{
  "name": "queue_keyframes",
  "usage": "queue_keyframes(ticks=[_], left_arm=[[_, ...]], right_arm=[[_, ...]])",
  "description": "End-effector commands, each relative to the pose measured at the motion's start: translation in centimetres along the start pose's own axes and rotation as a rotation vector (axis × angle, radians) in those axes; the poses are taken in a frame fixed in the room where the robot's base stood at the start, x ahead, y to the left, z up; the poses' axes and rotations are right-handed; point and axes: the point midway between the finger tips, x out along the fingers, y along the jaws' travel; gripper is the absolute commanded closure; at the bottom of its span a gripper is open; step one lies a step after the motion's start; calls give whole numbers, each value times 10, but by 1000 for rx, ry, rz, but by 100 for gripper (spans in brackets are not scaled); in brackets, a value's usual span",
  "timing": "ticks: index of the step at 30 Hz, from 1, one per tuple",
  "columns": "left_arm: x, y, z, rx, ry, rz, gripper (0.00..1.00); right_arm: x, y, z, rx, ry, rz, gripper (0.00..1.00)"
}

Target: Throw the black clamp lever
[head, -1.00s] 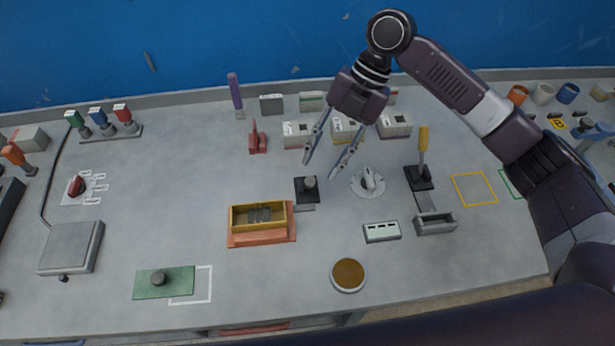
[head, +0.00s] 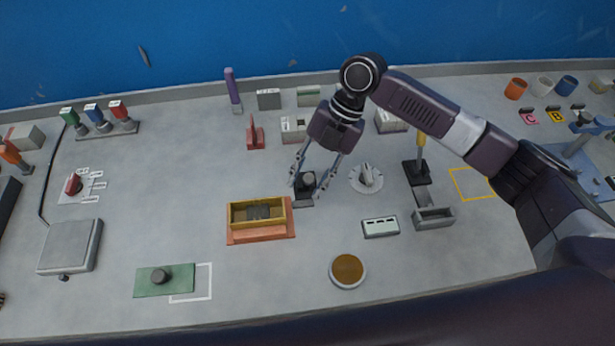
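The black clamp lever appears to be the black knob (head: 307,181) on a dark square base, just behind and right of a yellow mould box (head: 236,213) on an orange base. My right gripper (head: 309,187) is open, with one finger on each side of the knob in the picture. I cannot tell whether either finger touches it. Part of the clamp is hidden behind the fingers. My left gripper is not in view.
A grey rotary knob on a round plate (head: 366,178) stands just right of the clamp. Further right is a yellow-handled lever (head: 421,150) on a black base. A red lever (head: 255,133) and small boxes stand behind.

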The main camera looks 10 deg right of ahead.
Motion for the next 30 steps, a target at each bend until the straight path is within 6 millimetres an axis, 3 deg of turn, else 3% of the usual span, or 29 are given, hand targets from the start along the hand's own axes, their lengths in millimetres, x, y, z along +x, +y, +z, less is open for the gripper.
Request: queue_keyframes(ticks=[2, 10, 23, 30], left_arm=[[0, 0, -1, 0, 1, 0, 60], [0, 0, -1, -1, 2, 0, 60], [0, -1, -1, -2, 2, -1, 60], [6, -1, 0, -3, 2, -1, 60]], right_arm=[[0, 0, 0, 0, 0, 0, 70], [0, 0, 0, 0, 0, 0, 100], [-2, 2, 2, 9, 12, -6, 100], [-8, 9, 12, 58, 104, -48, 100]])
